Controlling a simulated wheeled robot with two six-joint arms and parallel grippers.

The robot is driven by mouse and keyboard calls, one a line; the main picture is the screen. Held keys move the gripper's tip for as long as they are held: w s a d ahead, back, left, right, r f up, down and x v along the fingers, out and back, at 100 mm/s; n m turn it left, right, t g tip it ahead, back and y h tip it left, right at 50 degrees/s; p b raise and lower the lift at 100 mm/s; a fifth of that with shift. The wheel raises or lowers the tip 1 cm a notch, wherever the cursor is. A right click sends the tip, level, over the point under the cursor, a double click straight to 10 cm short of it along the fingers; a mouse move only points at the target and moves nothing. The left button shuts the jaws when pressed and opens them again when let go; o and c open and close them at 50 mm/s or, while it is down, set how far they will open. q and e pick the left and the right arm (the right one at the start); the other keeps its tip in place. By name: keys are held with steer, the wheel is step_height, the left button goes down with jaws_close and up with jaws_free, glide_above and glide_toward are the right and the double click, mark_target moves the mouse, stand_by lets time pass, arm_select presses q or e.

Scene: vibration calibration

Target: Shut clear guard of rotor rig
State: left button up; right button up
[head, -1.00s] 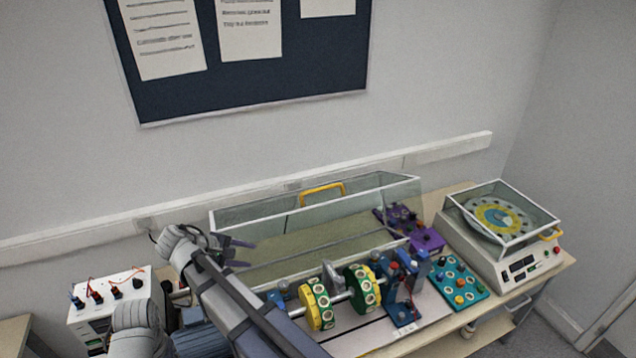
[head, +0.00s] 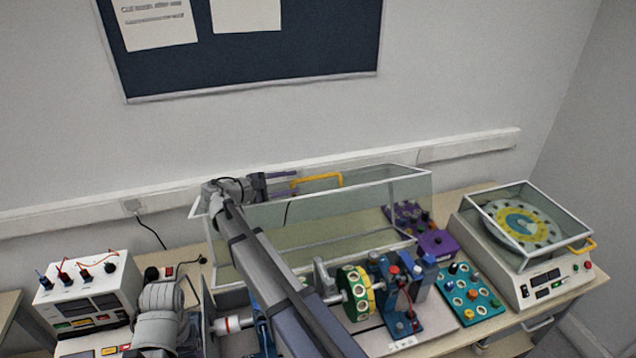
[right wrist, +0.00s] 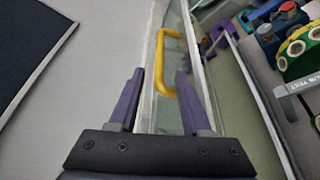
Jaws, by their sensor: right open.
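The clear guard (head: 375,205) of the rotor rig stands swung up and open behind the rotor, with a white frame and a yellow handle (head: 318,177) on its upper edge. The rotor shows a green and yellow disc (head: 354,292); my right arm hides other parts of it. My right gripper (head: 284,183) is open at the guard's upper edge, just left of the handle. In the right wrist view the guard edge and handle (right wrist: 172,62) lie ahead between and beyond the purple fingertips (right wrist: 160,85), with nothing gripped. My left gripper is not in view.
A balance-like unit with its own clear cover (head: 520,225) stands at the right. A teal knob panel (head: 468,296) and purple box (head: 436,243) sit beside the rig. A white power supply (head: 88,290) is at the left. The wall and trunking (head: 470,147) are close behind the guard.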

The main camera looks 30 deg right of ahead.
mark_target(304, 180)
steer(key=shift+d+f, duration=0.1)
steer(key=shift+d, duration=0.25)
steer(key=b+x, duration=0.1)
steer(key=x, duration=0.4)
steer(key=shift+b+x, duration=0.35)
steer(key=shift+x, duration=0.65)
steer(key=shift+c, duration=0.2)
jaws_close()
